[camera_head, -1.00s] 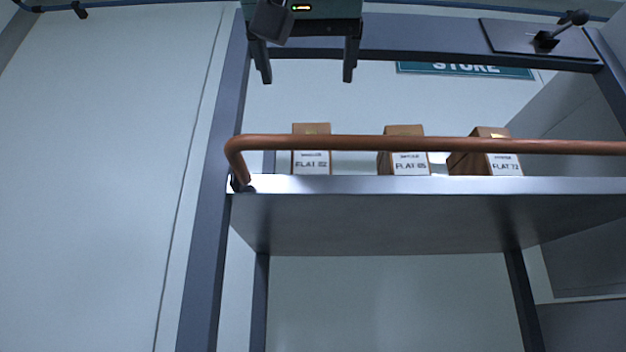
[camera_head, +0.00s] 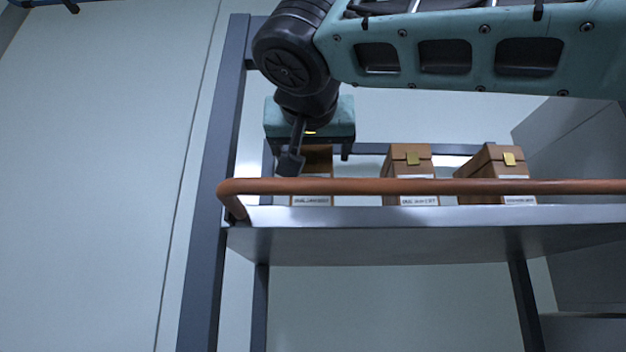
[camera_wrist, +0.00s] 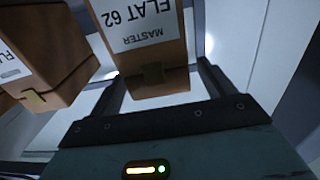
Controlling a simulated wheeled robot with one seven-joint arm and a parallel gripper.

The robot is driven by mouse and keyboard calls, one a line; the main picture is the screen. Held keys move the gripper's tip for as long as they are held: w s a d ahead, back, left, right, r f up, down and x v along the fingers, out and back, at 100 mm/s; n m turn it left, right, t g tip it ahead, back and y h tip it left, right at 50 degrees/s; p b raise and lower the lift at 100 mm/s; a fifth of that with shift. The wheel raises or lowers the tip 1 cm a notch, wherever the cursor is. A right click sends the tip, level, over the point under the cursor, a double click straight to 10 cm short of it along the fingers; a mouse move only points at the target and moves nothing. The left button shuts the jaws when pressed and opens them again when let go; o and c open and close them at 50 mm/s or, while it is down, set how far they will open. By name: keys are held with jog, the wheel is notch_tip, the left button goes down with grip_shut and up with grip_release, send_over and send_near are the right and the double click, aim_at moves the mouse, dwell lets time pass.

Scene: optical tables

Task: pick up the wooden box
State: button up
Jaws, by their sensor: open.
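Three brown wooden boxes with white labels stand in a row on a raised metal shelf. The left box (camera_head: 318,160) is partly hidden behind my gripper and the copper rail. My gripper (camera_head: 311,156) is open, at the top of this box. In the wrist view the box labelled FLAT 62 (camera_wrist: 160,83) lies between the spread fingers of my gripper (camera_wrist: 161,75), with gaps visible beside it. Whether a finger touches it I cannot tell. The middle box (camera_head: 407,172) and the right box (camera_head: 493,170) have brass clasps. A neighbouring box (camera_wrist: 50,55) shows at left in the wrist view.
A copper rail (camera_head: 430,187) runs along the front of the shelf (camera_head: 400,217), crossing in front of the boxes. A dark upright post (camera_head: 215,150) stands at the shelf's left end. Grey panels (camera_head: 575,150) are behind on the right.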

jog(key=shift+w+d+r+p, duration=0.1)
jog(key=shift+w+r+p, duration=0.1)
jog(key=shift+w+p, duration=0.7)
jog(key=shift+w+f, duration=0.2)
jog(key=shift+w, duration=0.45)
jog(key=c, duration=1.4)
grip_shut()
jog(key=shift+d+r, duration=0.1)
jog(key=shift+r, duration=0.05)
